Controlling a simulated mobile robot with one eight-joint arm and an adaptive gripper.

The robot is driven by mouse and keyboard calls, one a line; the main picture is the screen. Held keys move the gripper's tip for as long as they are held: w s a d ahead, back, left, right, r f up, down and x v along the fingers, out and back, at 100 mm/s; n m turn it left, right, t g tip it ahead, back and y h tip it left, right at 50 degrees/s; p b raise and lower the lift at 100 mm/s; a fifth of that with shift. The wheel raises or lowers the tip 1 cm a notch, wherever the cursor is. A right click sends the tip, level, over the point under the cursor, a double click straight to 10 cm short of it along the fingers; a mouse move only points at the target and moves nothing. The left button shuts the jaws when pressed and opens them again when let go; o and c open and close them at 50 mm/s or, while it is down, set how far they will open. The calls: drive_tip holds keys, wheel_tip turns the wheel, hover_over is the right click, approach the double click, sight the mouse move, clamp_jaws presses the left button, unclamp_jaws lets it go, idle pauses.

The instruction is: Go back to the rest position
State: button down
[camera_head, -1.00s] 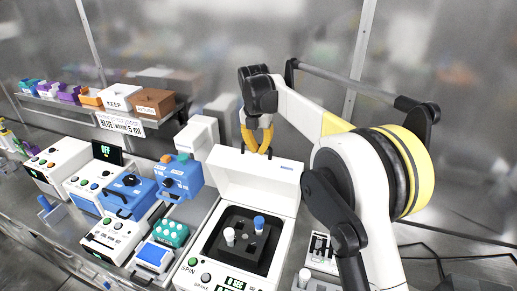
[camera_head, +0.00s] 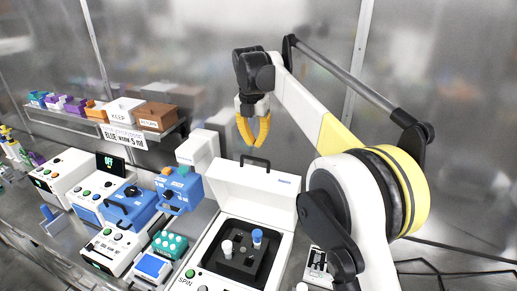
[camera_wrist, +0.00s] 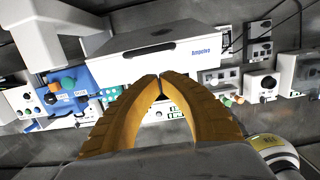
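My gripper (camera_head: 253,143) hangs above and behind the raised lid of the white spinning machine (camera_head: 252,190). Its yellow fingers are brought together at the tips with nothing between them. The wrist view shows the same gripper (camera_wrist: 161,80) with the tips meeting and the white lid (camera_wrist: 160,45) beyond them. My arm is bent, with its elbow at the right of the head view.
The open machine holds a dark rotor block (camera_head: 238,252) with a white-capped and a blue-capped tube. Several devices stand at left, including a blue one (camera_head: 180,190). A shelf (camera_head: 170,130) carries KEEP (camera_head: 122,111) and RETURN (camera_head: 157,117) boxes. Space above the bench is clear.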

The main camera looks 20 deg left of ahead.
drive_tip(key=s+d+f+m+t+b, duration=0.1)
drive_tip(key=s+d+m+b, duration=0.3)
drive_tip(key=d+m, duration=0.3)
drive_tip(key=s+d+f+m+t+y+b, duration=0.1)
drive_tip(key=s+d+m+b, duration=0.3)
drive_tip(key=d, duration=0.6)
drive_tip(key=s+d+f+m+t+b, duration=0.1)
drive_tip(key=s+d+m+b, duration=0.25)
drive_tip(key=d+m, duration=0.4)
drive_tip(key=s+d+f+m+t+b, duration=0.1)
drive_tip(key=s+d+f+m+b, duration=0.3)
drive_tip(key=s+d+f+m, duration=0.3)
drive_tip(key=s+d+f+m+t+b, duration=0.1)
drive_tip(key=s+d+f+m+b, duration=0.4)
drive_tip(key=s+f, duration=0.8)
wheel_tip(320, 180, down, 2)
drive_tip(key=d+m, duration=0.2)
drive_tip(key=m, duration=0.2)
drive_tip(key=shift+d+t+h, duration=0.3)
drive_tip(key=shift+d+h, duration=0.1)
